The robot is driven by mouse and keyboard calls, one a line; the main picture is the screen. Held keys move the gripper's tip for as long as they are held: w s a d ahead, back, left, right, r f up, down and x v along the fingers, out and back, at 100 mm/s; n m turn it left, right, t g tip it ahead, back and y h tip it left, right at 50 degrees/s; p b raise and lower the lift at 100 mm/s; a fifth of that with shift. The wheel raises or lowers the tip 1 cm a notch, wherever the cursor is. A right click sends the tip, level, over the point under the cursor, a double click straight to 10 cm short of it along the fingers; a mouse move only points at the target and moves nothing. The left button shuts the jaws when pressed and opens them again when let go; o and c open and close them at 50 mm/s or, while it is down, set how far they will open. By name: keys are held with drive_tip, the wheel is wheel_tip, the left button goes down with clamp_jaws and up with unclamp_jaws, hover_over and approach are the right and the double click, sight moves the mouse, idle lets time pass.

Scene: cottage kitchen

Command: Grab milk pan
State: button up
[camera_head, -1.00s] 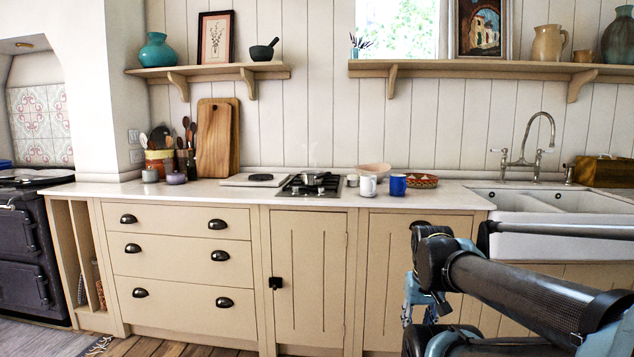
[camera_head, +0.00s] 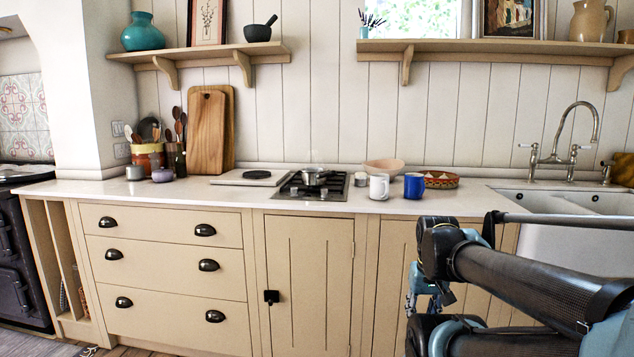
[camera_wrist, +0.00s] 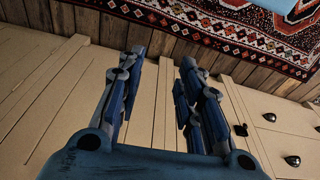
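A small metal milk pan (camera_head: 314,177) sits on the black gas hob (camera_head: 291,191) on the counter in the head view, with faint steam above it. My gripper (camera_wrist: 162,57) is open in the wrist view, its two blue-grey fingers apart with nothing between them. In the head view my gripper (camera_head: 418,290) is partly hidden by my arm, low in front of the cabinet doors, below the counter and to the right of the pan. The pan does not show in the wrist view.
A white mug (camera_head: 379,187), a blue mug (camera_head: 414,186), a pink bowl (camera_head: 383,166) and a patterned basket (camera_head: 441,181) stand right of the hob. A pale board (camera_head: 240,178) lies left of it. A sink (camera_head: 560,199) is at the right. A rug (camera_wrist: 240,35) lies on the floor.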

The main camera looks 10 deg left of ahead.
drive_tip(key=shift+o, duration=0.9)
drive_tip(key=m+t+y, duration=0.7)
drive_tip(key=m+y, duration=0.4)
drive_tip(key=y, duration=0.1)
approach(329, 174)
drive_tip(key=s+d, duration=0.2)
drive_tip(key=d, duration=0.3)
drive_tip(key=x, duration=1.2)
drive_tip(key=shift+w+d+r, duration=0.15)
drive_tip(key=shift+w+d, duration=0.05)
drive_tip(key=shift+w, duration=0.2)
drive_tip(key=shift+r+x, duration=0.2)
drive_tip(key=shift+x, duration=1.15)
drive_tip(key=shift+r+x, duration=0.15)
drive_tip(key=shift+x, duration=1.2)
drive_tip(key=shift+w, duration=0.1)
clamp_jaws()
